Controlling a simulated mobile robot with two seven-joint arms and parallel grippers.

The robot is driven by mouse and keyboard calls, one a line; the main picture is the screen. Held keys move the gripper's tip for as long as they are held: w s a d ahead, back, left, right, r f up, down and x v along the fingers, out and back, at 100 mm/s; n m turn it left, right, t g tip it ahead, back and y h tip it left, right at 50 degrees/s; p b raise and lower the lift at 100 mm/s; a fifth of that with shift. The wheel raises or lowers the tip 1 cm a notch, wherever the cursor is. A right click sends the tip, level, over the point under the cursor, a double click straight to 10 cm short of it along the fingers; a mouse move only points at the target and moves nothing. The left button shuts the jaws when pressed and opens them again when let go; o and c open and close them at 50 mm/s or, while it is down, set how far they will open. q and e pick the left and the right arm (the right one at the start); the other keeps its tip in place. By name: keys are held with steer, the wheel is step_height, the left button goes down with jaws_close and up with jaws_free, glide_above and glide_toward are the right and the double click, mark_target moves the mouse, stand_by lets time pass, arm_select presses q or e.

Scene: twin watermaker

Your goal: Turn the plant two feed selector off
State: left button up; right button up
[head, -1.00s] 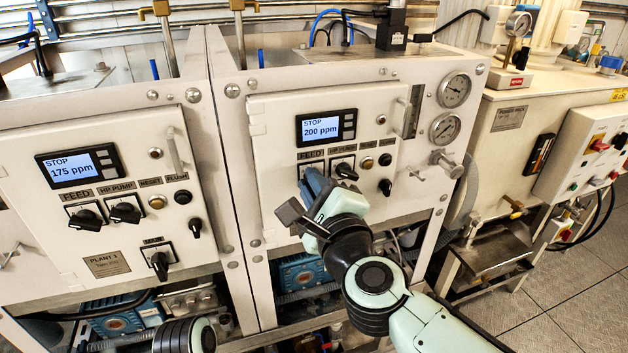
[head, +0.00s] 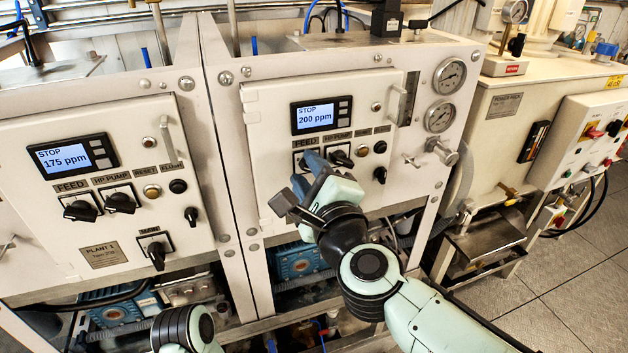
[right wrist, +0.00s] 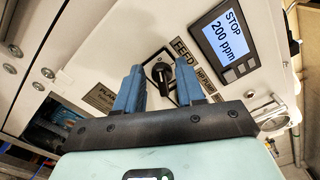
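The plant two feed selector is a black knob (right wrist: 162,72) on a square plate beside the FEED label in the right wrist view. In the head view my gripper mostly hides it, below the FEED label (head: 305,143). My right gripper (head: 306,172) is at the panel there, its blue fingers open. In the right wrist view its two fingers (right wrist: 160,85) stand apart with the knob showing in the gap between them. I cannot tell whether they touch it. The plant two display (head: 321,115) reads STOP, 200 ppm. My left gripper is not in view.
The HP pump selector (head: 340,158) is close right of my right gripper, with small buttons and a lower black switch (head: 380,174) beyond. A panel handle (head: 396,103) and gauges stand further right. The plant one panel (head: 110,225) is at the left, showing 175 ppm.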

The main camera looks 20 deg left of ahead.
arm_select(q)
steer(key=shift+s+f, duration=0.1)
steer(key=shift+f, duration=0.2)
arm_select(e)
steer(key=v, duration=1.3)
steer(key=shift+s+d, duration=0.1)
